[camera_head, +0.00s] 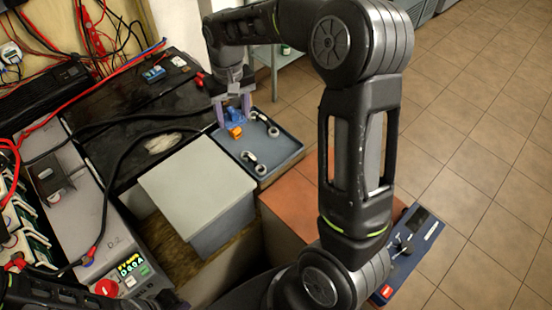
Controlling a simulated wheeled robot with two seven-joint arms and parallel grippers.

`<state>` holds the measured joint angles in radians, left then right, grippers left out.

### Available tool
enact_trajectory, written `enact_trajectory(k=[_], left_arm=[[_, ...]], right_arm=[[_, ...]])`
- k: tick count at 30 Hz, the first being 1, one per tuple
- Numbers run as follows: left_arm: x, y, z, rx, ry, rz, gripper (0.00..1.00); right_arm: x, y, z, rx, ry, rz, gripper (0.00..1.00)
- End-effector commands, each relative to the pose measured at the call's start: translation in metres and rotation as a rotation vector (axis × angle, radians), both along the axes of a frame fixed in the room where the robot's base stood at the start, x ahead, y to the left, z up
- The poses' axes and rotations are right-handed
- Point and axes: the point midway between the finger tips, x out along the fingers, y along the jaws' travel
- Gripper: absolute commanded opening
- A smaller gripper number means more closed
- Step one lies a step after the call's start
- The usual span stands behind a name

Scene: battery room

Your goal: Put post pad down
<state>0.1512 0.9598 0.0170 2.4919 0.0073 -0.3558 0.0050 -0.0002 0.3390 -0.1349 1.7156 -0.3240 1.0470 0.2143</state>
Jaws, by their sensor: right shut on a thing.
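My right gripper (233,120) points down over the blue-grey tray (284,157), its two purple fingers astride a small blue piece (237,114). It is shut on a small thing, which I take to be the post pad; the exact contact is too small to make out. A small orange piece (235,132) shows just below the fingertips, at the tray's left side. I cannot tell whether it touches the tray floor. My left gripper is out of the picture.
Several grey ring-shaped clamps (251,158) lie in the tray. A grey lidded box (197,181) stands in front of it to the left. Black cables (128,120) cross the dark bench. A blue device (415,240) is at right beyond my arm. Tiled floor is open at right.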

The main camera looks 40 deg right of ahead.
Motion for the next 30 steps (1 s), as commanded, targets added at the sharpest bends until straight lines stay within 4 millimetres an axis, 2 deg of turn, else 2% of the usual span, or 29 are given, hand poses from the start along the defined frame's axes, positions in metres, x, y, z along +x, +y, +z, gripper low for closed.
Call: enact_trajectory(k=[1, 6, 12, 18, 30], left_arm=[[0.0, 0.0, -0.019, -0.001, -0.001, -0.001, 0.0], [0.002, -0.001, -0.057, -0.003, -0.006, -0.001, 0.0], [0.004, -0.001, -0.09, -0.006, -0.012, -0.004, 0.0], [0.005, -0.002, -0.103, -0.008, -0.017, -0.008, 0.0], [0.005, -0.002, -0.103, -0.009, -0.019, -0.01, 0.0]], right_arm=[[-0.003, -0.01, -0.017, 0.001, -0.002, -0.019, 0.14], [-0.016, -0.047, -0.049, -0.001, -0.007, -0.079, 0.14], [-0.035, -0.082, -0.072, -0.01, -0.008, -0.126, 0.14], [-0.047, -0.097, -0.079, -0.02, -0.002, -0.132, 0.14], [-0.049, -0.098, -0.077, -0.024, 0.002, -0.121, 0.14]])
